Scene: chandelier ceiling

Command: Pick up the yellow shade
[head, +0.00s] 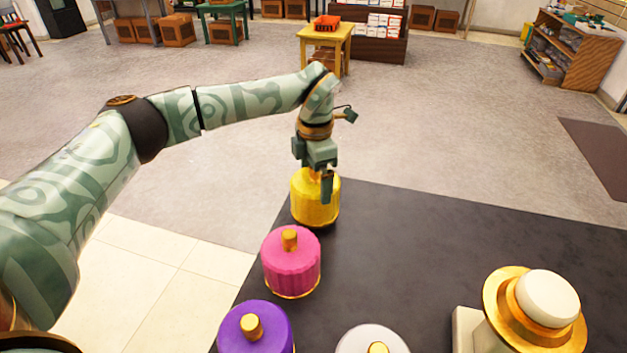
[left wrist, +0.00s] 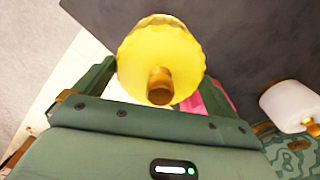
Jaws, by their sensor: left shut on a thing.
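The yellow shade (head: 314,205) is a ribbed cylinder at the far left corner of the dark tabletop (head: 420,240). My left gripper (head: 318,188) comes down on it from above and is shut on it. In the left wrist view the yellow shade (left wrist: 150,50) sits between the two green fingers, its gold knob (left wrist: 160,88) facing the camera. The shade looks upright and on or very near the tabletop; I cannot tell if it touches. My right gripper is not in view.
A pink shade (head: 291,266) stands just in front of the yellow one. A purple shade (head: 256,332), a white shade (head: 372,340) and a gold fixture with a white dome (head: 535,310) are nearer. The tabletop right of the yellow shade is clear.

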